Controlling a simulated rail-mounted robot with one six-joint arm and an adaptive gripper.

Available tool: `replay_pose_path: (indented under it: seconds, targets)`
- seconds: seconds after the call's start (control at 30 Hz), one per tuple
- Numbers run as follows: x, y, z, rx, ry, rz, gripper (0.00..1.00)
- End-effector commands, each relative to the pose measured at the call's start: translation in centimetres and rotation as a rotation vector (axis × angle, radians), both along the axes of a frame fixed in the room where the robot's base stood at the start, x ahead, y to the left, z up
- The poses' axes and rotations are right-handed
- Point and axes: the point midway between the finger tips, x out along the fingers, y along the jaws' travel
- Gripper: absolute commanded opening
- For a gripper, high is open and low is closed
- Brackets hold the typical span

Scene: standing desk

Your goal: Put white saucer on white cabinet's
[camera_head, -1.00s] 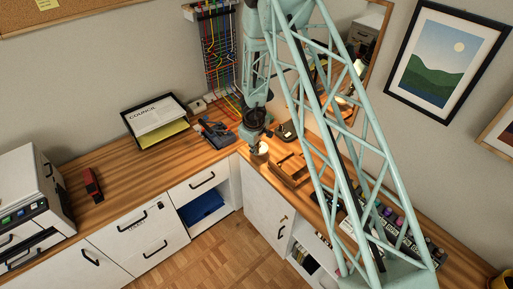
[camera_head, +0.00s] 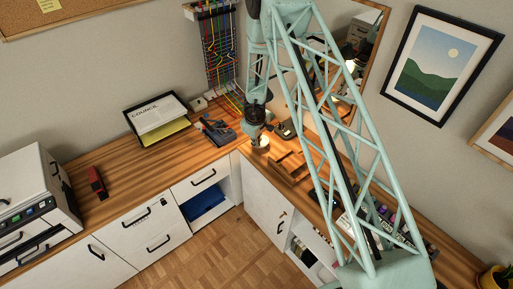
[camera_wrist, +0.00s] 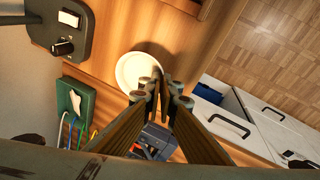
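The white saucer (camera_wrist: 130,66) shows round and pale in the wrist view, with a dark shadow on the wood to its right. It also shows small and bright in the head view (camera_head: 262,143), just below my gripper (camera_head: 256,133). My gripper (camera_wrist: 160,86) has its fingers close together at the saucer's right rim, one over the inside and one outside. It appears shut on the rim; the contact itself is partly hidden by the fingertips. White cabinets (camera_head: 265,208) stand under the wooden desk (camera_head: 95,212).
A dark telephone-like device (camera_head: 216,130) and a paper tray (camera_head: 158,122) lie left of my gripper. A wooden organizer (camera_head: 290,168) lies to the right. A red stapler-like object (camera_head: 96,183) and a printer (camera_head: 30,200) are far left. An open compartment holds a blue bin (camera_head: 204,204).

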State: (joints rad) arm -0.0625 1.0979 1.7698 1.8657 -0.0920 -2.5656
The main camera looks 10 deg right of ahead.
Motion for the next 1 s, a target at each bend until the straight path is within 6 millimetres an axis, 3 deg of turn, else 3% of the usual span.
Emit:
replay_pose_path:
  seconds: [0.37, 1.0]
  targets:
    - [0.0, 0.0, -0.4, 0.0, 0.0, 0.001, 0.0]
    - [0.0, 0.0, -3.5, 0.0, 0.0, 0.001, 0.0]
